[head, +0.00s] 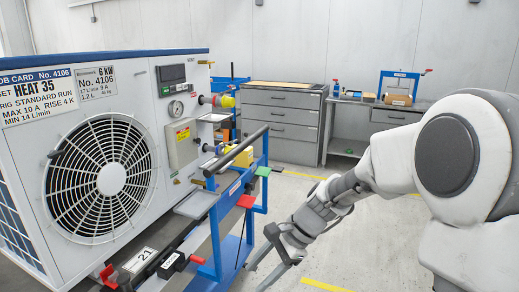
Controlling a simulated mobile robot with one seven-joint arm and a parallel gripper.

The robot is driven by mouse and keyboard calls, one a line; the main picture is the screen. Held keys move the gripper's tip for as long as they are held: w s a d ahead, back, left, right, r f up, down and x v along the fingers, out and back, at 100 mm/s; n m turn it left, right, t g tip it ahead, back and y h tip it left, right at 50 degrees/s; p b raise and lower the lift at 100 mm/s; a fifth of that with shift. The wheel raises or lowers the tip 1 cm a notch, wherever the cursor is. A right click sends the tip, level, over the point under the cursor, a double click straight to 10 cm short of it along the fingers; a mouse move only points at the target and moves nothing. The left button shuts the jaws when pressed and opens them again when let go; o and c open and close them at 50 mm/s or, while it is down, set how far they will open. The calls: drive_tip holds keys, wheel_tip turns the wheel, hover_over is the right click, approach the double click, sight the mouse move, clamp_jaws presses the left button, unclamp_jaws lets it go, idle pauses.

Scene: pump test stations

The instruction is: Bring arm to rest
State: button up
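My arm comes in from the right of the head view, and its white and grey links bend down to the left. My gripper (268,262) is at the lower middle, pointing down and left over the floor. Two grey fingers show, with a gap between them. I see nothing held between them, though the lower tip runs near the frame's bottom edge. The gripper is just right of a blue trolley frame (215,240); I cannot tell whether they touch.
A white heat pump unit (140,75) with a round fan grille stands on the trolley at left. A job card (38,98) on it reads "HEAT 35". Grey drawers (285,115) and a workbench (398,113) stand at the back wall.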

drive_tip(key=s+d+r+n+t+h, duration=0.3)
drive_tip(key=s+d+r+n+h, duration=0.1)
drive_tip(key=s+d+r+n, duration=0.3)
drive_tip(key=s+d+r+n+t+h, duration=0.3)
drive_tip(key=s+d+r+n, duration=0.3)
drive_tip(key=s, duration=0.4)
wheel_tip(320, 180, up, 19)
drive_tip(key=p, duration=1.9)
drive_tip(key=shift+s+d+f, duration=0.15)
drive_tip(key=shift+d, duration=0.3)
drive_tip(key=shift+f, duration=0.1)
